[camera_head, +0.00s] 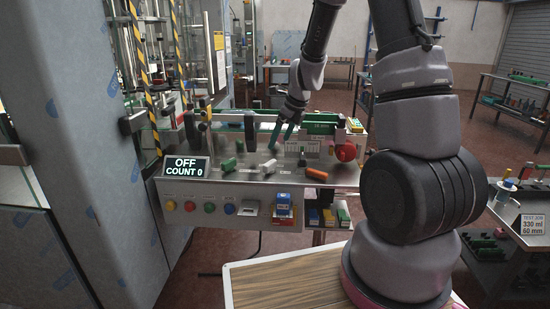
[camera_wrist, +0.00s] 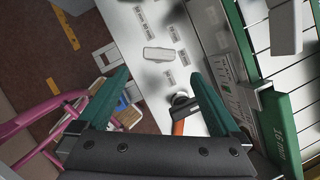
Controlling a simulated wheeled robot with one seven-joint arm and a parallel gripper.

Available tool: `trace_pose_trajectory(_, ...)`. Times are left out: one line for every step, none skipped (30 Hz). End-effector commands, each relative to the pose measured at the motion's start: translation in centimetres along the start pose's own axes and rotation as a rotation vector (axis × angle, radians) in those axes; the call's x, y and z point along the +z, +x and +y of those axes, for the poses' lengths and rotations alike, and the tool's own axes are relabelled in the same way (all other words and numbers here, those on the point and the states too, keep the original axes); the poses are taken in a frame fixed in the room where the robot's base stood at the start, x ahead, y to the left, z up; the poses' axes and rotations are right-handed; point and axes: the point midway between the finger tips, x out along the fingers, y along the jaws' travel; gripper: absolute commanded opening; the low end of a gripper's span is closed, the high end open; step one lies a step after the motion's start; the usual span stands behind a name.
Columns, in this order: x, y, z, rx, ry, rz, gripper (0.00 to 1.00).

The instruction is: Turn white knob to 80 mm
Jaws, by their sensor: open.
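The white knob (camera_wrist: 159,54) is a pale, rounded bar on the light machine top in the wrist view. In the head view a small pale shape below my fingertips appears to be this knob (camera_head: 268,164). My gripper (camera_head: 280,143) has teal fingers and points down above the machine top. In the wrist view my gripper (camera_wrist: 160,73) is spread wide and empty, with the knob lying between and just beyond the fingertips. No contact shows. The knob's exact setting cannot be read.
An orange handle (camera_head: 316,174) on a black pivot stands to the right, close to my right finger in the wrist view. A red wheel (camera_head: 346,151), a green handle (camera_head: 228,165) and green guides (camera_wrist: 285,125) are nearby. The display (camera_head: 187,168) reads OFF, COUNT 0.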

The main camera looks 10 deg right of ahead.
Motion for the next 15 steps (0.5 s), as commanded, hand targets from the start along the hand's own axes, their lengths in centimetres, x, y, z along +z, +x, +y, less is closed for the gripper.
trace_pose_trajectory(0.0, 0.6, 0.0, 0.002, 0.001, 0.001, 1.0)
trace_pose_trajectory(-0.1, 1.0, 0.1, 0.003, -0.001, 0.002, 1.0)
trace_pose_trajectory(-0.1, 1.6, 0.0, 0.003, -0.001, 0.002, 1.0)
trace_pose_trajectory(-0.1, 2.2, 0.1, 0.004, 0.0, 0.002, 1.0)
trace_pose_trajectory(-0.1, 2.8, 0.0, 0.003, 0.0, 0.003, 1.0)
trace_pose_trajectory(-0.1, 3.5, 0.0, 0.004, 0.001, 0.002, 1.0)
trace_pose_trajectory(-0.1, 4.2, 0.0, 0.004, -0.001, 0.002, 1.0)
trace_pose_trajectory(-0.1, 4.8, 0.0, 0.004, 0.0, 0.002, 1.0)
trace_pose_trajectory(-0.1, 5.5, 0.0, 0.004, -0.001, 0.002, 1.0)
trace_pose_trajectory(-0.1, 6.1, 0.0, 0.004, -0.002, 0.002, 1.0)
trace_pose_trajectory(-0.1, 6.6, 0.1, 0.004, -0.003, 0.002, 1.0)
trace_pose_trajectory(-0.1, 7.3, 0.0, 0.004, -0.001, 0.002, 1.0)
trace_pose_trajectory(-0.1, 7.7, 0.1, 0.003, -0.001, 0.001, 1.0)
trace_pose_trajectory(-0.1, 8.2, 0.1, 0.003, -0.002, 0.001, 1.0)
trace_pose_trajectory(-0.1, 8.7, 0.0, 0.003, -0.003, 0.001, 1.0)
